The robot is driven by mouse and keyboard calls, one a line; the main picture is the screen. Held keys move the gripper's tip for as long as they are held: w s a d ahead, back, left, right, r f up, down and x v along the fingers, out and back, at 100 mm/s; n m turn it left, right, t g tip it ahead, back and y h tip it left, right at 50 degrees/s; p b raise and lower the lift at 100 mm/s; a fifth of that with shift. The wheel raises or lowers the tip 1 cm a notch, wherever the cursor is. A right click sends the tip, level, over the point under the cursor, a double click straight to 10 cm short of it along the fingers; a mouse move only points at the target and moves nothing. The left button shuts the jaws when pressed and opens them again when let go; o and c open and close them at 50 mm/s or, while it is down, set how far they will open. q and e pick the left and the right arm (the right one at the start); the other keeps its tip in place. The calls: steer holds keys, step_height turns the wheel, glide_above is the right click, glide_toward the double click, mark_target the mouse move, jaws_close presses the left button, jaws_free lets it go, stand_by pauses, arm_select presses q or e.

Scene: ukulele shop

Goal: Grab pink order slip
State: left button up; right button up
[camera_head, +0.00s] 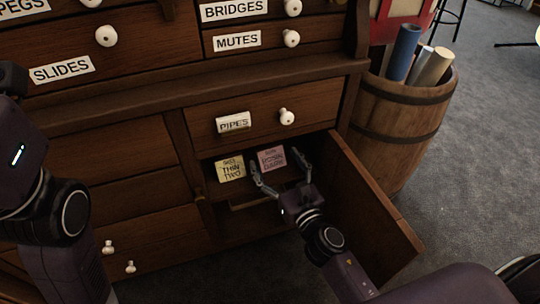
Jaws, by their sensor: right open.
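The pink order slip (271,159) sits in the open compartment below the drawer labelled PIPES, beside a yellow slip (230,169) on its left. Both slips carry dark writing. My right gripper (279,172) is open, with its two fingers spread at the lower part of the pink slip. I cannot tell whether the fingers touch it. My left arm shows at the left edge, but its gripper is out of view.
The compartment's wooden door (372,205) stands open on the right of my right arm. A barrel (404,125) with rolled papers stands behind it. Labelled drawers with white knobs fill the cabinet. Grey floor (470,160) is clear at right.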

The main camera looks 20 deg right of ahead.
mark_target(271, 151)
steer(key=w, duration=0.2)
steer(key=w+b, duration=0.1)
steer(key=w, duration=0.1)
steer(key=shift+w+a, duration=0.2)
steer(key=shift+w, duration=0.2)
steer(key=shift+c, duration=0.4)
steer(key=c, duration=1.2)
steer(key=shift+r, duration=0.15)
